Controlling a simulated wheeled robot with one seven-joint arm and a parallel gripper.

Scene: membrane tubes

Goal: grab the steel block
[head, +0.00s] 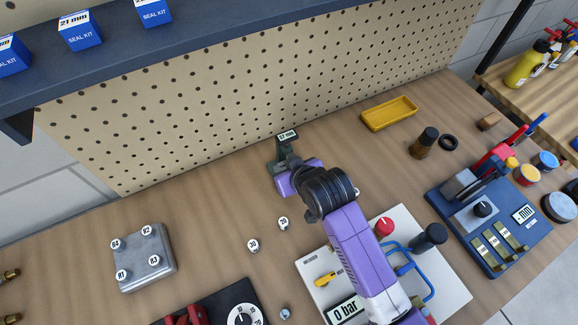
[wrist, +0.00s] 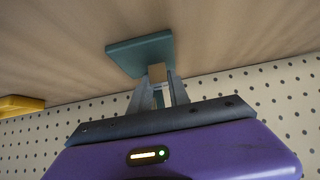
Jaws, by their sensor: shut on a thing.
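A small block (wrist: 157,73) with a tan-looking face, which I take to be the steel block, sits between my fingertips in the wrist view. A teal plate (wrist: 140,53) lies just beyond it; I cannot tell whether the block touches it. My gripper (wrist: 158,88) is shut on the block. In the head view, my gripper (head: 292,170) is low at the dark green stand (head: 281,150) with a "12 mm" display (head: 287,135). The block itself is hidden there behind the gripper and wrist.
A pegboard (head: 250,90) rises close behind the stand. A yellow tray (head: 390,113) lies to the right. A grey plate with labelled knobs (head: 147,270) is at left. A white panel (head: 440,280) with knobs lies under my arm. Table left of the gripper is mostly clear.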

